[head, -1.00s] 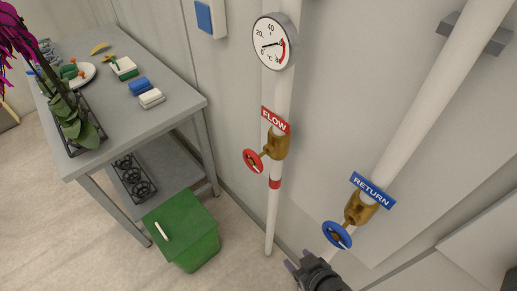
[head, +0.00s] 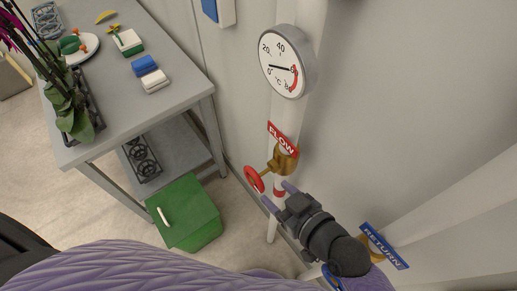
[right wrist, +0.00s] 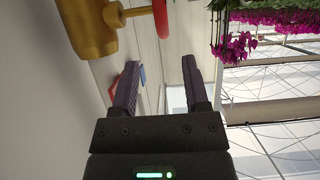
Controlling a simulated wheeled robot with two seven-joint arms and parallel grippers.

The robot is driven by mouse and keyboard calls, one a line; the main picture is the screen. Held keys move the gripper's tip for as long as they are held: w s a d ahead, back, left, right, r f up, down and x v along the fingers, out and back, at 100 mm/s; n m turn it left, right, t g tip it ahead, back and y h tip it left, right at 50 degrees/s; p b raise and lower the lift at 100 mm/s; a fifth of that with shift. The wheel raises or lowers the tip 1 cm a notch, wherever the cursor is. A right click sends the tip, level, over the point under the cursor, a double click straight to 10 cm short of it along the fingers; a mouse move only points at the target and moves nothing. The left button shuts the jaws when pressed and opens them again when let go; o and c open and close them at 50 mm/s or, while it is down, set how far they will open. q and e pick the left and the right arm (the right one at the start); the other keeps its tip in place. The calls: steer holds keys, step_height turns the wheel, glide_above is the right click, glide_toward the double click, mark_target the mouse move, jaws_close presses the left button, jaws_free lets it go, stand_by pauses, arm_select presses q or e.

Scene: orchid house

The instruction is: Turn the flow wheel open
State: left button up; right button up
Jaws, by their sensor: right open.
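The red flow wheel (head: 253,179) sits on a brass valve (head: 284,161) on the white pipe, under the red FLOW sign (head: 282,139). My right gripper (head: 279,195) is open and empty, just right of and below the wheel in the head view, its fingers pointing up and left. In the right wrist view the wheel's rim (right wrist: 161,18) and the brass valve (right wrist: 84,26) show at the top, beyond and outside the open fingers (right wrist: 158,68). I cannot tell whether a finger touches the wheel. My left gripper is not in view.
A round gauge (head: 284,62) is above the valve. The blue RETURN sign (head: 384,246) is at lower right; its blue wheel (head: 331,277) is mostly hidden behind my arm. A green lidded bin (head: 187,212) and a grey bench (head: 184,89) stand to the left.

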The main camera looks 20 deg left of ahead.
mark_target(259, 179)
steer(key=b+x, duration=0.2)
steer(key=x, duration=0.6)
steer(key=shift+a+f, duration=0.2)
steer(key=shift+a, duration=0.05)
steer(key=shift+w+a+f+b, duration=0.15)
steer(key=shift+w+a+b, duration=0.15)
steer(key=shift+w+a, duration=0.1)
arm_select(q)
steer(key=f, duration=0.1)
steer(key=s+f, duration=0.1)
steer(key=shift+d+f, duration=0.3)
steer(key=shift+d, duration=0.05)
arm_select(e)
steer(key=shift+s, duration=0.1)
steer(key=c, duration=0.7)
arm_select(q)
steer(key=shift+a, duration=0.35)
arm_select(e)
jaws_close()
